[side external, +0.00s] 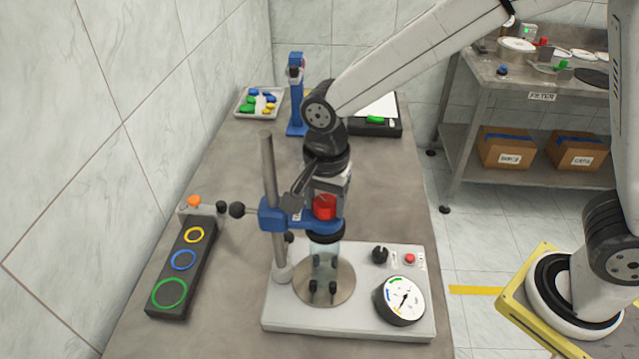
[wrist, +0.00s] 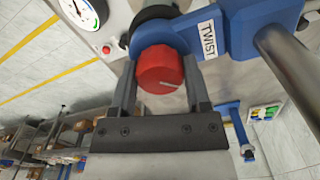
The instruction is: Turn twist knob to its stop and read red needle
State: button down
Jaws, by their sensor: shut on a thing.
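The red twist knob (side external: 324,208) sits on the blue arm (side external: 302,220) of the stand, above a clear cylinder. In the wrist view the knob (wrist: 161,70) has a pale line on its face, beside a label reading TWIST. My gripper (wrist: 162,82) has one finger on each side of the knob and is shut on it. In the side view my gripper (side external: 325,190) is at the knob, its fingers partly hidden. The round white gauge (side external: 404,299) is on the base plate; its needle looks dark and no red is clear. The gauge (wrist: 80,14) is cut off in the wrist view.
The grey base plate (side external: 350,326) carries a black selector (side external: 380,254) and a red button (side external: 410,258). A steel post (side external: 268,180) rises left of the knob. A black strip with coloured rings (side external: 183,262) lies left. The table beyond the stand has some clear room.

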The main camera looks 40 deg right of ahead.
jog(key=shift+m, duration=1)
jog(key=shift+c, duration=0.8)
grip_release()
jog(key=shift+n, duration=0.3)
jog(key=n, duration=0.3)
jog(key=shift+n, duration=2.1)
